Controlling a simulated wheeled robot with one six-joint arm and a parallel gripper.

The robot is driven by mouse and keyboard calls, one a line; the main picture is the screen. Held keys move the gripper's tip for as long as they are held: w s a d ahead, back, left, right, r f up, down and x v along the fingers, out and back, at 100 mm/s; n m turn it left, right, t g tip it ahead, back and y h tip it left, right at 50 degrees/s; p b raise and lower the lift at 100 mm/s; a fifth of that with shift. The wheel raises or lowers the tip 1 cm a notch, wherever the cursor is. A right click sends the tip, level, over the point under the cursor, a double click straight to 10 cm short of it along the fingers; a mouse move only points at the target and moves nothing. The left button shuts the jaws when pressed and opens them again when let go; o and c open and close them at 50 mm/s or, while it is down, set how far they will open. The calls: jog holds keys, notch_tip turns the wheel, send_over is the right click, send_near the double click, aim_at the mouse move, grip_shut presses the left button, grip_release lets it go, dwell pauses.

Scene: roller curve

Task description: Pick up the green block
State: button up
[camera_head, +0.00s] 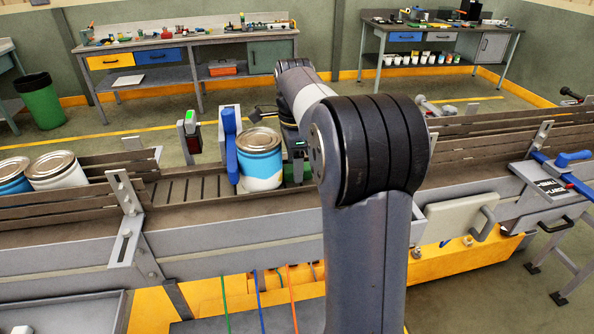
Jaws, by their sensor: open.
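I cannot make out a green block for certain. Small coloured pieces, some green, lie on the back left bench (190,39), too small to tell apart. My arm rises in front, bends over the conveyor and hides much of the middle. My gripper (262,112) shows only as a small dark shape left of my wrist, behind a blue and white can (260,160). It is open, and I see nothing held in it. The area under and behind my arm is hidden.
A conveyor (190,190) with raised side rails crosses the view. A blue upright paddle (231,145) stands beside the can; more cans (55,170) stand at left. A sensor post (190,135) has a green light. A green bin (40,101) stands back left. The floor behind is mostly clear.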

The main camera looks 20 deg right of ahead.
jog(key=c, duration=1.1)
jog(key=shift+r, duration=0.1)
